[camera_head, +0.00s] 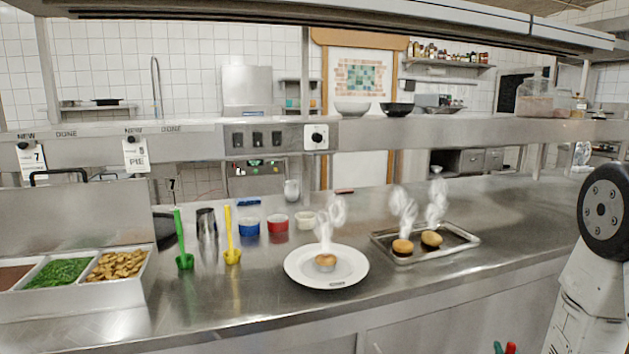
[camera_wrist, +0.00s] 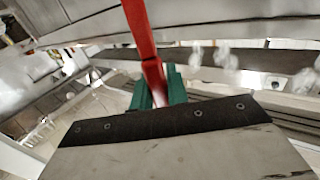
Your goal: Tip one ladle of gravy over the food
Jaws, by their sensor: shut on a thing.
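My gripper (camera_wrist: 160,86), with green fingers in the wrist view, is shut on a long red handle (camera_wrist: 141,32). The handle's far end is out of frame, so I cannot see a ladle bowl or any gravy in it. A small red tip (camera_head: 511,348) and a green tip show at the bottom edge of the head view, well in front of the counter. A white plate (camera_head: 298,272) on the counter carries one steaming pie (camera_head: 325,261) in its middle. A brown filling (camera_head: 14,276), possibly gravy, lies in the leftmost bin.
Peas (camera_head: 60,271) and a golden food (camera_head: 117,265) fill the neighbouring bins. A green tool (camera_head: 184,258) and a yellow tool (camera_head: 231,254) stand upright left of the plate. A tray (camera_head: 462,254) with two steaming pies is right. A shelf (camera_head: 420,130) runs above.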

